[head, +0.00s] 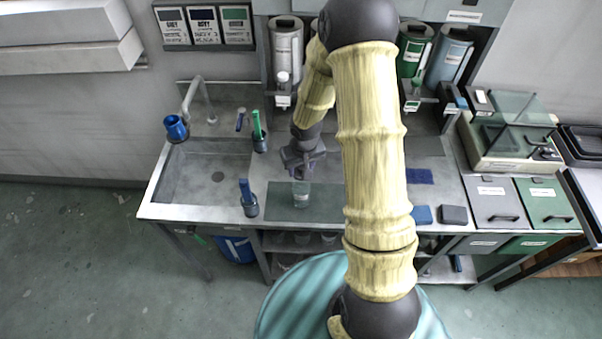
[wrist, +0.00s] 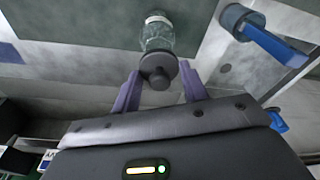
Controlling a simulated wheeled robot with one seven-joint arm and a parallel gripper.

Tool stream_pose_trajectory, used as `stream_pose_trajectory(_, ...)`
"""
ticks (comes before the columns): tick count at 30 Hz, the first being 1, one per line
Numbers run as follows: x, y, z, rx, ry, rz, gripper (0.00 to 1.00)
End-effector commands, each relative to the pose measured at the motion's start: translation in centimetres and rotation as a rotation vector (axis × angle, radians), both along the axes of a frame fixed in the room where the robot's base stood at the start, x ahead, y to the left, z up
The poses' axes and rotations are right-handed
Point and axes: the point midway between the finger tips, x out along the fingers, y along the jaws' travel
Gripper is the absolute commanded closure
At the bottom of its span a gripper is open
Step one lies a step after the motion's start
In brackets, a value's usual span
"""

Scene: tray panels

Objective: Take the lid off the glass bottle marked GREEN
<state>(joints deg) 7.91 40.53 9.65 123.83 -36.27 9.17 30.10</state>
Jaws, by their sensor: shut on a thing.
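A clear glass bottle (head: 301,198) with a pale label stands on the dark green mat (head: 333,205) at the counter's front; the label's word is too small to read. In the wrist view the bottle (wrist: 159,34) shows with its round dark grey lid (wrist: 158,68) towards me. My gripper (head: 303,172) is above the bottle, pointing down. In the wrist view its purple fingers (wrist: 160,86) are on either side of the lid, shut on it. The lid appears in line with the bottle's neck; I cannot tell whether a gap lies between them.
A grey cup with a blue-handled brush (head: 249,203) stands left of the bottle, near the sink (head: 205,175). A cup with a green-handled brush (head: 259,138) is behind. Blue (head: 423,215) and dark grey (head: 454,215) pads lie to the right. The mat around the bottle is clear.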

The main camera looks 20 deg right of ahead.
Motion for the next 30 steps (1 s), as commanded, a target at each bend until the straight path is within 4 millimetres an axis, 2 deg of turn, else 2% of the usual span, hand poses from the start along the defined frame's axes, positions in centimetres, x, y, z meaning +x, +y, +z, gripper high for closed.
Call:
stream_pose_trajectory(6, 0.1, -0.1, 4.2, 0.000, -0.005, -0.002, 0.78)
stream_pose_trajectory(10, 0.0, -0.1, 5.7, -0.001, -0.002, -0.002, 0.78)
stream_pose_trajectory(15, 0.0, 0.0, 6.2, 0.000, 0.000, 0.002, 0.78)
stream_pose_trajectory(30, 0.0, 0.0, 6.1, 0.000, 0.001, 0.001, 0.78)
